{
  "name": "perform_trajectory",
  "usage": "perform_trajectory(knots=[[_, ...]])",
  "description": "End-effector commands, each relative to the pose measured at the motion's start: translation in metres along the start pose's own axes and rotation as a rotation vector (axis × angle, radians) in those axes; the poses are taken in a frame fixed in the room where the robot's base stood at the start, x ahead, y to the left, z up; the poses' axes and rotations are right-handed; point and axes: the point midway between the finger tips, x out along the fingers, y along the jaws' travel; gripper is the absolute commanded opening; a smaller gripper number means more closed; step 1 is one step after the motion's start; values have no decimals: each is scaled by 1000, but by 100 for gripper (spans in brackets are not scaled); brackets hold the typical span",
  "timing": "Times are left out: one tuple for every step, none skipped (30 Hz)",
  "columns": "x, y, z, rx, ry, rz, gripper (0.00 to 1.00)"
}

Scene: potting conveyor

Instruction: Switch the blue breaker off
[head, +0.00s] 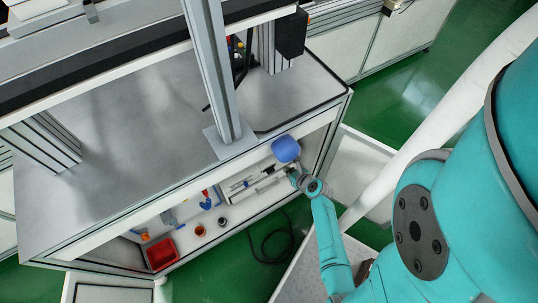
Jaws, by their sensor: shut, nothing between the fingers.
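A small blue part (207,204) with a red piece above it shows on the back wall of the open bay under the bench top. It may be the blue breaker, but its lever position is too small to read. My wrist reaches into the bay from the right. My gripper (241,184) appears as a slim dark and silver shape left of the wrist, shut and empty, to the right of the blue part and apart from it. The fingertips are hard to make out. A rounded blue cap (286,149) sits at my wrist, in front of the bench edge.
A red bin (161,254), an orange-rimmed cup (200,231) and a dark cup (222,222) stand on the lower shelf. A grey-blue item (168,217) is farther left. The bench top (130,140) overhangs the bay. A black cable (278,243) lies on the green floor.

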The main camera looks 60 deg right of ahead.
Motion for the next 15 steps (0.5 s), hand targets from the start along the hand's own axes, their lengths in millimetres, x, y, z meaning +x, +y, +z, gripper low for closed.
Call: perform_trajectory(knots=[[0,0,0,-1,0,0,0],[0,0,0,-1,0,0,0],[0,0,0,-2,0,0,0],[1,0,0,-2,0,0,0],[2,0,0,-2,0,0,0],[4,0,0,-3,0,0,0],[6,0,0,-3,0,1,0],[8,0,0,-4,0,1,0],[12,1,0,-4,0,2,0],[16,1,0,-4,1,2,0],[21,0,1,-5,0,2,0],[28,1,1,-5,1,2,0],[33,1,1,-5,0,2,0],[38,0,1,-5,0,2,0],[46,1,1,-5,0,3,0]])
